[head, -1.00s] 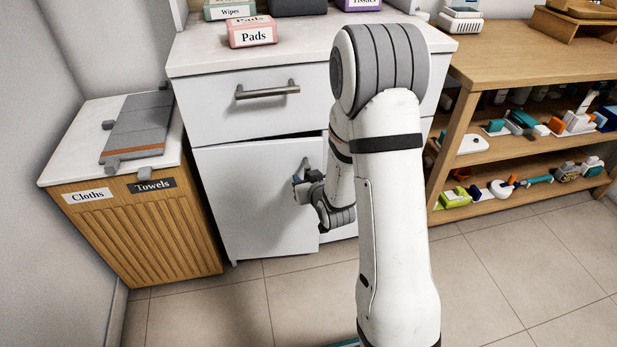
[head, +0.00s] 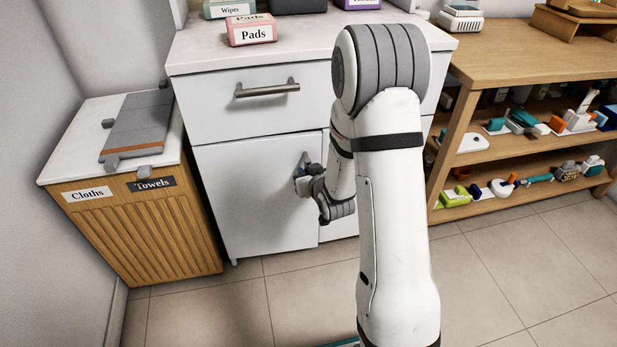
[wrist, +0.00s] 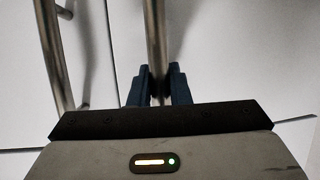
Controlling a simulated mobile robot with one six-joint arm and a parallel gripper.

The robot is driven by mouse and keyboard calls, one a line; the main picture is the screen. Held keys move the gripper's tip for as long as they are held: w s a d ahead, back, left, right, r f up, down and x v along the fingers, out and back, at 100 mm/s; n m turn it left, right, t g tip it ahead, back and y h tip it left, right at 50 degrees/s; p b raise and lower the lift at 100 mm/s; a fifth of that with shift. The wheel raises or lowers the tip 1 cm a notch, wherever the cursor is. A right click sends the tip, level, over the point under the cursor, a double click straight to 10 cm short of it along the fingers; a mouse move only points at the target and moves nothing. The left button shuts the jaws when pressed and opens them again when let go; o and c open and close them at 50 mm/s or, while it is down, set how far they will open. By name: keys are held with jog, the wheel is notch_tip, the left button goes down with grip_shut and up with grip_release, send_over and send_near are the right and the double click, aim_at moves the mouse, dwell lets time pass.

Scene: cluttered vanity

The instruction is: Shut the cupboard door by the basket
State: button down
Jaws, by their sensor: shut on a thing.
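The white cupboard door (head: 245,195) is under the drawer, right of the wooden basket (head: 145,235) labelled Cloths and Towels. The door looks flush with the cabinet front, with only a thin seam along its top. Its metal handle (head: 306,160) is upright near the door's right edge. My gripper (head: 303,182) is at this handle, partly hidden by my own wrist. In the wrist view, the dark fingers of my gripper (wrist: 159,86) are shut around the handle bar (wrist: 155,35).
A second metal bar handle (wrist: 52,50) runs close to the left of my fingers in the wrist view. A drawer handle (head: 267,89) sticks out above the door. An open wooden shelf (head: 462,135) stands at the right.

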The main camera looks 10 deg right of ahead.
jog(key=shift+w+d, duration=0.15)
jog(key=shift+w, duration=0.55)
jog(key=c, duration=1.3)
grip_release()
jog(key=shift+c, duration=0.2)
jog(key=p+v, duration=0.2)
jog(key=v, duration=0.5)
jog(key=shift+s, duration=0.4)
jog(key=shift+r, duration=0.15)
notch_tip(320, 180, up, 14)
jog(key=s+g+h+p, duration=0.1)
jog(key=s+g+p, duration=0.15)
jog(key=p, duration=0.75)
jog(key=s+r+g+p, duration=0.2)
jog(key=s+r+p, duration=0.5)
jog(key=r, duration=0.3)
jog(key=s+a+r+m+g+p, duration=0.1)
jog(key=s+r+g+p, duration=0.2)
jog(key=s+r+p, duration=0.4)
jog(key=s+r+g+p, duration=0.3)
jog(key=s+r+p, duration=0.4)
jog(key=r, duration=0.8)
jog(key=shift+s+a+h, duration=0.2)
jog(key=shift+s+h, duration=0.1)
jog(key=shift+s, duration=0.2)
